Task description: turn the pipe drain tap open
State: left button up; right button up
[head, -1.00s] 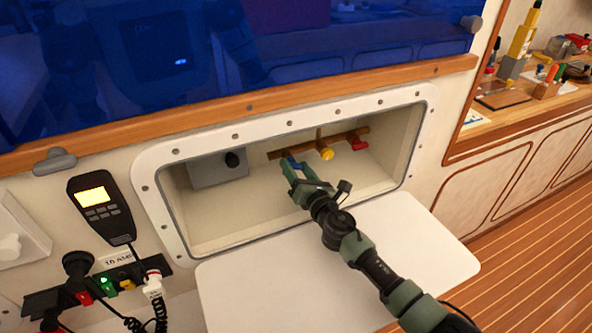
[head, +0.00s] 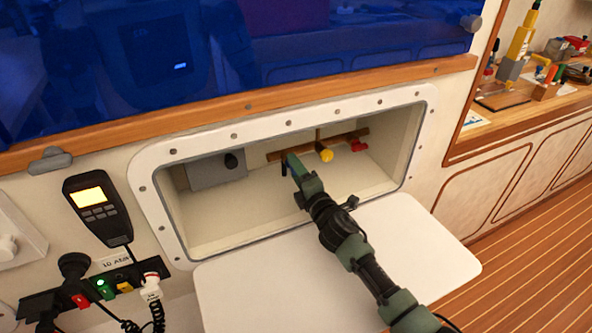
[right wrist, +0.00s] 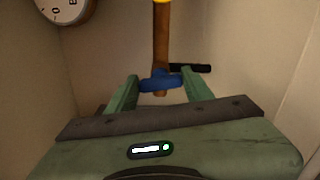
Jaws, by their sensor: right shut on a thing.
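A copper-brown pipe (head: 343,144) runs along the back of the wall recess, with a yellow handle (head: 326,155) and a red handle (head: 358,146) on it. In the right wrist view, a blue tap handle (right wrist: 161,82) lies crosswise at the pipe's near end (right wrist: 161,45). My right gripper (head: 292,160) reaches into the recess at the pipe's left part. Its fingers (right wrist: 160,88) are shut on the blue handle, one at each end. In the head view the gripper hides the blue handle. My left gripper is not in view.
A grey box with a black knob (head: 231,160) sits at the recess's left. The recess has a white frame (head: 283,116). A white panel (head: 240,290) lies below the opening, under my right arm. A round dial (right wrist: 62,8) shows in the right wrist view.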

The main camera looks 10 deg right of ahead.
jog(key=shift+f+m, duration=0.1)
jog(key=shift+m, duration=0.9)
jog(key=o, duration=1.4)
jog(key=shift+d, duration=0.1)
jog(key=s, duration=0.2)
jog(key=s+d, duration=0.1)
jog(key=s, duration=0.4)
jog(key=shift+s+d, duration=0.25)
jog(key=shift+s, duration=0.15)
